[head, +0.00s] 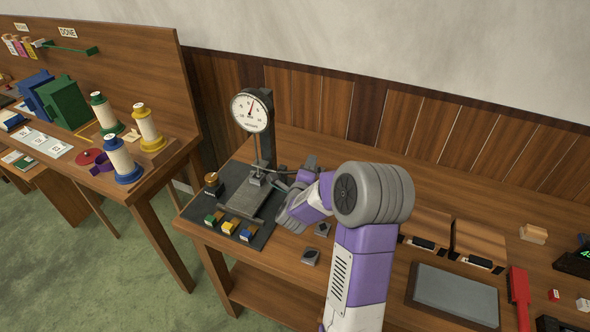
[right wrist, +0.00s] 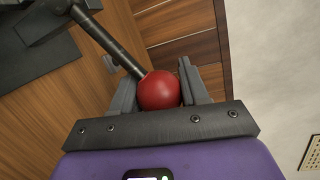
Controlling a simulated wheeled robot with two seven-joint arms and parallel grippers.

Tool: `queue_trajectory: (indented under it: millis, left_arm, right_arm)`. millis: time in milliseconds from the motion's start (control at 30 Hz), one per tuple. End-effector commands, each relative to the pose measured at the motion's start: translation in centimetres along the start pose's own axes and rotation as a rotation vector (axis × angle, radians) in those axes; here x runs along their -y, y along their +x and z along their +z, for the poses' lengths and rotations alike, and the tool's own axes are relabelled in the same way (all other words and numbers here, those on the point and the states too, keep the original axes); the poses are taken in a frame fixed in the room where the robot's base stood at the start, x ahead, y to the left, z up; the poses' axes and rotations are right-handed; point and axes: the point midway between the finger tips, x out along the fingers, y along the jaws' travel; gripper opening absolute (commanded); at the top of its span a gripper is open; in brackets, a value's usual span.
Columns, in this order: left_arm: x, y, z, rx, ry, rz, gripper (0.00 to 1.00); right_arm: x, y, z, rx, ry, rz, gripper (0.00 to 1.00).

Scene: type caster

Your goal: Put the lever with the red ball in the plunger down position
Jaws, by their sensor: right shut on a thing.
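The gauge machine stands on the right-hand table, with a white round dial (head: 250,112) on a dark column and a flat dark base (head: 240,200). My right gripper (head: 283,184) is beside the column, on its right. In the right wrist view the lever's red ball (right wrist: 159,90) sits between the two grey fingers of my right gripper (right wrist: 158,92), which are shut on it. The lever's black rod (right wrist: 108,45) runs from the ball up to the left. In the head view the ball is hidden by my gripper. My left gripper is out of view.
Small blocks with coloured parts (head: 229,226) and a brass-topped knob (head: 212,182) stand on the machine's base. A grey mat (head: 454,293) and a red tool (head: 519,297) lie at the right of the table. Spools (head: 149,128) stand on the left table.

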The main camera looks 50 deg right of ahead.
Motion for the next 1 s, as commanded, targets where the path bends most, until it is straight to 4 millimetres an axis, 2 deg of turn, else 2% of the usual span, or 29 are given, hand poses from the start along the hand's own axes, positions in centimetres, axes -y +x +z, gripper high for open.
queue_trajectory:
  millis: [433, 467, 600, 867, 1000]
  left_arm:
    - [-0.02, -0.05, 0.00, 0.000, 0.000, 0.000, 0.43]
    - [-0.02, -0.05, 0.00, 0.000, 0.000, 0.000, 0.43]
    - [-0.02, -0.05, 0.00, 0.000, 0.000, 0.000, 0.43]
    - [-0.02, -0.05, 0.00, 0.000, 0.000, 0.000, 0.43]
    - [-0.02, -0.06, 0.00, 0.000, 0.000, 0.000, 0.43]
  right_arm:
    - [0.36, 0.08, -0.30, -0.009, -0.010, -0.005, 0.00]
    - [0.37, 0.08, -0.30, -0.009, -0.010, -0.005, 0.47]
    - [0.32, 0.08, -0.30, -0.009, -0.010, -0.004, 0.69]
    - [0.22, 0.04, -0.30, -0.008, -0.010, -0.001, 0.69]
    - [0.24, -0.87, -0.23, -0.007, -0.009, 0.000, 0.69]
